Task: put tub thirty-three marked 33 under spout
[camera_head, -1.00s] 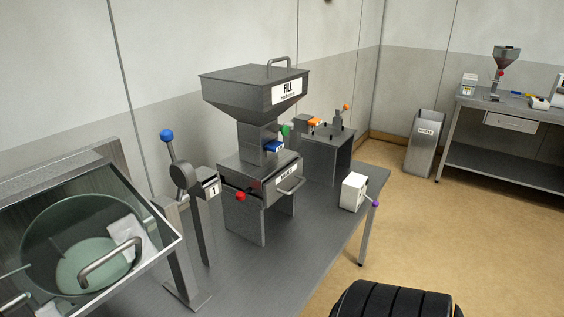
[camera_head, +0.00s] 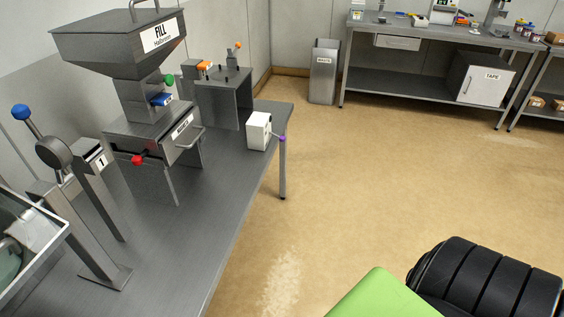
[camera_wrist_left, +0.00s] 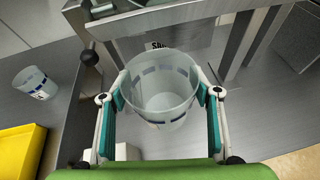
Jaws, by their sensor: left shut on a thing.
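In the left wrist view a clear, open-topped tub (camera_wrist_left: 162,108) with a band of blue marks is between the teal fingers of my left gripper (camera_wrist_left: 161,92), which is shut on it. I look down into the tub, and it appears empty. No number can be read on it. In the head view a grey hopper marked FILL (camera_head: 118,42) stands on the bench; no spout can be made out clearly. My right gripper is not in view.
A yellow tray (camera_wrist_left: 20,148) lies at the left wrist view's lower left. The head view shows a steel bench (camera_head: 190,215), a blue-knobbed lever (camera_head: 52,150) by a plate marked 1, and a white box (camera_head: 259,131) at the bench edge. Open floor (camera_head: 370,180) lies to the right.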

